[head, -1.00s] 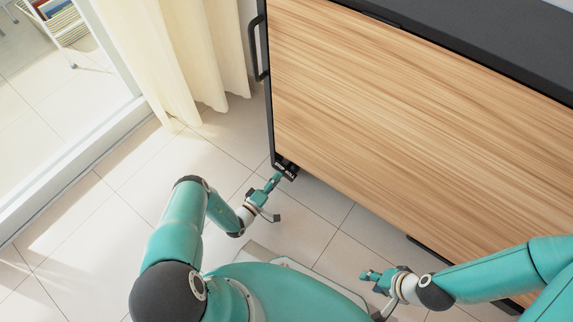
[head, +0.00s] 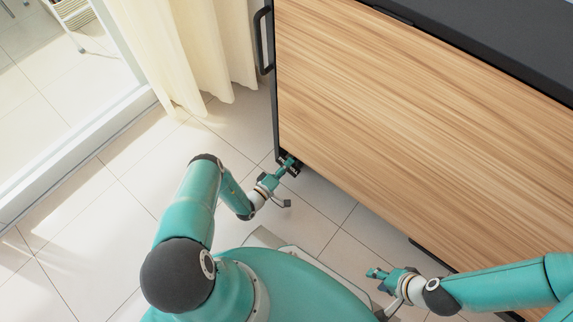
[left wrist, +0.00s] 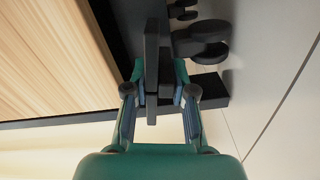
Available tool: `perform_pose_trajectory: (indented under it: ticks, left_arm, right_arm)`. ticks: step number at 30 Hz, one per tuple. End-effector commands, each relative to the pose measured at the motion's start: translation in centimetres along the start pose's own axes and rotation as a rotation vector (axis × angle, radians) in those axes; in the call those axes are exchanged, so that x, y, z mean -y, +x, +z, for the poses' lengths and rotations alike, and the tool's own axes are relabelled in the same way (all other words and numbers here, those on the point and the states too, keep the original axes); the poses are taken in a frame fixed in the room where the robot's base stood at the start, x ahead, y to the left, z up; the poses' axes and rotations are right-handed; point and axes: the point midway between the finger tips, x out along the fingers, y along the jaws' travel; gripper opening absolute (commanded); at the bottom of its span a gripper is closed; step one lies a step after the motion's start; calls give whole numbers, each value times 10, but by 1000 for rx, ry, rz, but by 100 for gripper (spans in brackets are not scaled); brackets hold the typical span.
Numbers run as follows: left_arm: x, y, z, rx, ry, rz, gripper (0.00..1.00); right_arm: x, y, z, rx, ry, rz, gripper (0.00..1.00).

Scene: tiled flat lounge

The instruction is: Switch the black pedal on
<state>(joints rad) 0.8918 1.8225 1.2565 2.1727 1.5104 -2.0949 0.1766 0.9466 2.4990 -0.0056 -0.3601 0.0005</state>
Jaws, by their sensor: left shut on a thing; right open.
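The black pedal (head: 293,168) is at the foot of the wood-fronted cabinet's left corner in the head view, beside the caster. My left gripper (head: 284,163) reaches down to it and touches that corner. In the left wrist view its fingers (left wrist: 158,85) are closed on a narrow black part, which looks like the pedal; the dark parts blend together, so the exact contact and the pedal's tilt are hard to tell. My right gripper (head: 376,276) is open and empty, low over the floor in front of the cabinet.
The cabinet (head: 400,130) has a black handle (head: 262,40) on its left side. A black caster wheel (left wrist: 203,42) shows in the left wrist view. A cream curtain (head: 190,55) hangs left of the cabinet. The tiled floor (head: 120,200) at left is clear.

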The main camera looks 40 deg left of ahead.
Motion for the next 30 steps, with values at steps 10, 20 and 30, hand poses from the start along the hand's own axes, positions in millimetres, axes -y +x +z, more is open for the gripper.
perform_pose_trajectory:
  ticks: [10, 20, 30]
  left_arm:
    - [3, 0, -1, -2, -131, -6, 0]
    - [6, -1, -2, -5, -453, -7, 0]
    - [6, -1, -3, -7, -473, -8, 26]
  right_arm:
    - [-1, 2, 0, 0, 0, 0, 40]
    - [-3, 8, 0, 0, 0, 0, 40]
    - [-3, 7, 0, 0, 0, 0, 40]
